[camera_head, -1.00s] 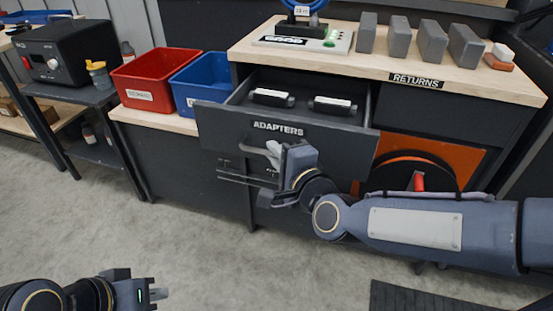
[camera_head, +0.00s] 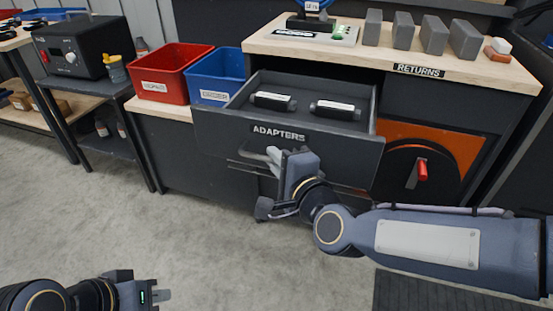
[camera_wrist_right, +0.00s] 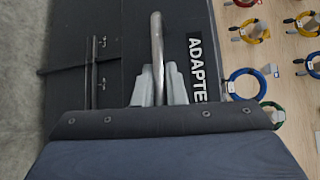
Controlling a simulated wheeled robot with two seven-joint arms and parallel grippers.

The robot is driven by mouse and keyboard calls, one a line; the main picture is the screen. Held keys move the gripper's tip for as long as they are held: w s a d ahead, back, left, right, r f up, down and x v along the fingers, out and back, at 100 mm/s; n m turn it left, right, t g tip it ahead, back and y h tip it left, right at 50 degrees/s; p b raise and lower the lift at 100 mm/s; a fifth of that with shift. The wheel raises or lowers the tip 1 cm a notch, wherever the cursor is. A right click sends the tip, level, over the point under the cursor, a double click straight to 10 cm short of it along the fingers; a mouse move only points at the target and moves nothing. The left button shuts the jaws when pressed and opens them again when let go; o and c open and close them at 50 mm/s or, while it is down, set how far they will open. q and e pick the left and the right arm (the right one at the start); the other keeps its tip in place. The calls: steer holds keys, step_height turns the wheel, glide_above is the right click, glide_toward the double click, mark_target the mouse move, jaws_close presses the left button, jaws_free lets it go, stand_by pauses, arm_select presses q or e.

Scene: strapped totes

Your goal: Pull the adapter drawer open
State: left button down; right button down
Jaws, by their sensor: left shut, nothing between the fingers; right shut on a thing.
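The dark grey adapter drawer (camera_head: 225,126), labelled ADAPTERS, is pulled out from the bench with its inside showing. Two black-and-white adapters (camera_head: 272,101) (camera_head: 335,110) lie apart in it. My right gripper (camera_head: 275,158) is at the drawer front and shut on the drawer's bar handle. In the right wrist view the grey fingers (camera_wrist_right: 160,88) close around the metal handle (camera_wrist_right: 157,45), beside the label. My left gripper (camera_head: 165,296) is at the lower left, shut and empty, over the floor and away from the drawer.
A red bin (camera_head: 172,78) and a blue bin (camera_head: 215,82) stand left of the drawer. Several grey blocks (camera_head: 403,32) stand on the wooden benchtop (camera_head: 375,60). An orange panel with a red handle (camera_head: 421,170) is right of the drawer. The floor in front is clear.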

steer(key=c, duration=1.5)
jaws_free()
steer(key=shift+s+d, duration=0.1)
steer(key=p+v, duration=0.1)
steer(key=v, duration=0.6)
steer(key=shift+s+d+p, duration=0.15)
steer(key=shift+s+p, duration=0.15)
